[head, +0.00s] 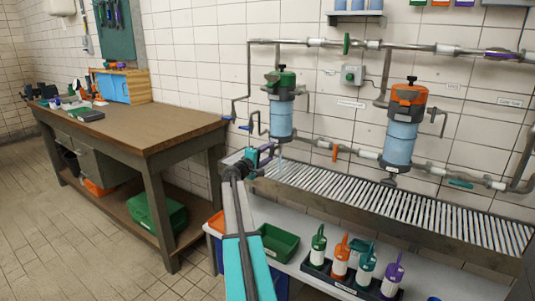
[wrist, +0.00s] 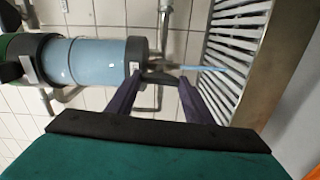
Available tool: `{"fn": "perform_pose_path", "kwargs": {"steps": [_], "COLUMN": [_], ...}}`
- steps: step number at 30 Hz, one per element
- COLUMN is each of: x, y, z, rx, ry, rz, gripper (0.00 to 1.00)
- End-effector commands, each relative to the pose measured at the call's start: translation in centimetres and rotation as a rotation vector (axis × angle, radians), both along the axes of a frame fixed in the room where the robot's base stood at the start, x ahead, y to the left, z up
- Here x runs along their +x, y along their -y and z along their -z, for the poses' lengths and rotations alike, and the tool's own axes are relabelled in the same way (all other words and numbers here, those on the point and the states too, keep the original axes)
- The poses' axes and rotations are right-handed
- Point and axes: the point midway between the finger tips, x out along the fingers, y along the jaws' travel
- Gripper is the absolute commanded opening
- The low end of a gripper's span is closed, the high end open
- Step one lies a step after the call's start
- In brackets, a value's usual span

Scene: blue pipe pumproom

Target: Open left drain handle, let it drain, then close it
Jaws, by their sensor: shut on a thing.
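The left filter (head: 281,118) has a green cap and a light blue body and hangs on the wall pipes. It lies sideways in the wrist view (wrist: 92,62), with its dark base (wrist: 138,60) toward the middle. A dark drain handle (wrist: 160,78) projects from under this base. My gripper (head: 268,153) is just below the filter, with its dark fingers (wrist: 158,84) shut on the handle. A thin blue stream of water (wrist: 207,69) runs from the drain to the slatted grate (wrist: 232,52). The handle is mostly hidden in the head view.
The grate trough (head: 400,207) runs along the wall under both filters. An orange-capped filter (head: 402,125) hangs to the right. A wooden workbench (head: 140,125) is at left.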

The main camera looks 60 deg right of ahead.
Motion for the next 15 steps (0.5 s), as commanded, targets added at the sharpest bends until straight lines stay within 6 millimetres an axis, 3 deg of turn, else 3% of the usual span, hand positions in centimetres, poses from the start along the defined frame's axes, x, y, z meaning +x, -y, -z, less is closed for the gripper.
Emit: {"fn": "perform_pose_path", "kwargs": {"steps": [15], "x": [-0.14], "y": [0.21], "z": [-0.28], "rx": [-0.004], "ry": [-0.131], "rz": [0.002], "gripper": [0.25]}}
